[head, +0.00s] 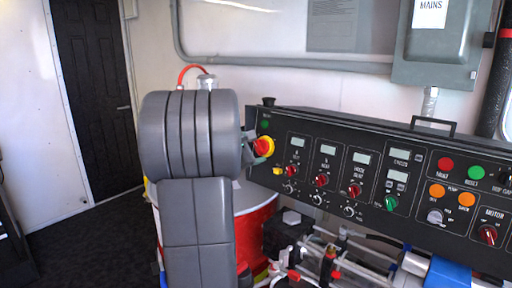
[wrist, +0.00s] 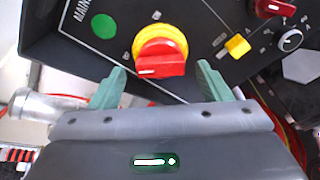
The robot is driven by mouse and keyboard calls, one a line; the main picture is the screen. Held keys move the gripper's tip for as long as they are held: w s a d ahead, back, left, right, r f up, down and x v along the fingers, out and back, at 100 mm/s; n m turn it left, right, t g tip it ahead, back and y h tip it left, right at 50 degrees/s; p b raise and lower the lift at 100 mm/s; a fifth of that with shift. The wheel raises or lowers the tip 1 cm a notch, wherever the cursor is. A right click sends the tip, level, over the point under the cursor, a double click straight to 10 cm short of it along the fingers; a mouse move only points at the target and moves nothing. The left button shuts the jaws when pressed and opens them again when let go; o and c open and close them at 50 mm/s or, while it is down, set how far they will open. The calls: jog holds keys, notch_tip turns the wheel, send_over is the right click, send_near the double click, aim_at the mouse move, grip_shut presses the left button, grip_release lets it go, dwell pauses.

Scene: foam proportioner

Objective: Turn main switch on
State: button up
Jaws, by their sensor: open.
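The main switch is a red rotary knob on a yellow ring at the left end of the black control panel. It shows in the head view (head: 264,146) and in the wrist view (wrist: 160,58). A white mark shows at the lower left of the red handle. My gripper (wrist: 160,88) is open, with its two green fingers apart on either side of the knob's lower edge. Nothing is between the fingers except the view of the knob ahead. Whether the fingertips touch the panel, I cannot tell. In the head view my arm hides most of the gripper.
A green round light (wrist: 104,26) sits left of the knob, and a small yellow switch (wrist: 237,46) sits to its right. The panel (head: 330,150) carries several more knobs and buttons. A red and white drum (head: 256,215) and hoses stand below. A dark door (head: 95,95) is at the left.

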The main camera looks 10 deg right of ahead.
jog(key=shift+x, duration=0.8)
jog(key=shift+s, duration=0.1)
jog(key=shift+c, duration=0.2)
jog(key=c, duration=0.9)
jog(key=shift+c, duration=0.2)
